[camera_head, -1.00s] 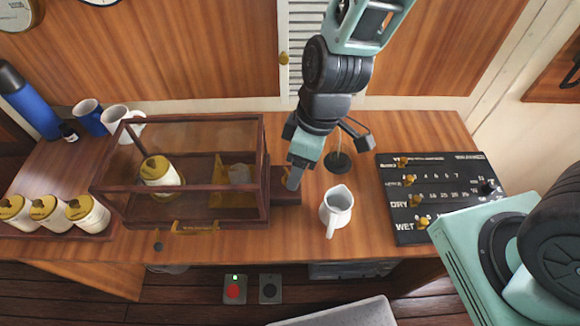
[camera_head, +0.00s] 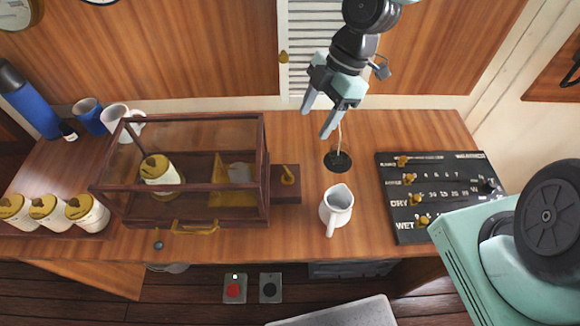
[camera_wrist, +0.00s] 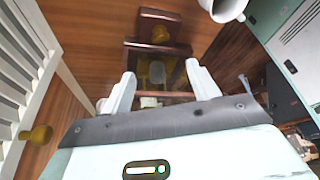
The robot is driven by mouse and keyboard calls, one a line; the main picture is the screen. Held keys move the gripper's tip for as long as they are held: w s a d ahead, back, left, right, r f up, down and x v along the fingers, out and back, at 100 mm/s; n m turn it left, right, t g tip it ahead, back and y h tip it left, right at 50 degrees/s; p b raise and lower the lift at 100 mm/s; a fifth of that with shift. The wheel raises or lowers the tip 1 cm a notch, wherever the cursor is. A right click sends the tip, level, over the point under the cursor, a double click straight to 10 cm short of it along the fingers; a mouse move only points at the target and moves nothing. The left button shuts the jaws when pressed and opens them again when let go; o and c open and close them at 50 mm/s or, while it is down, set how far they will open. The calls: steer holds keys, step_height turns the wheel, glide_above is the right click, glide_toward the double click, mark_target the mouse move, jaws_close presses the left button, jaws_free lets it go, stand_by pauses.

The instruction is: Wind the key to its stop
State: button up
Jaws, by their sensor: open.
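The brass key (camera_head: 288,176) sits on a dark wooden block (camera_head: 286,195) at the right end of a glazed wooden case (camera_head: 264,190). In the wrist view the key (camera_wrist: 160,33) shows on its block at the top. My gripper (camera_head: 317,120) is raised behind the block and to its right, apart from the key. Its fingers are spread and empty; they also show in the wrist view (camera_wrist: 160,72). Inside the case are a brass-lidded white jar (camera_head: 160,174) and a brass plate (camera_head: 222,185). Nothing covers the key in the head view.
A white jug (camera_head: 336,208) stands right of the block. A black round base with a thin upright (camera_head: 338,160) stands behind it. A dark lettered board (camera_head: 440,200) lies at the right. Several lidded jars (camera_head: 88,212) stand at the left. The counter between jug and board is clear.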

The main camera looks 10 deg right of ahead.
mark_target(290, 173)
steer(key=p+x, duration=0.1)
steer(key=x, duration=1.5)
steer(key=c, duration=1)
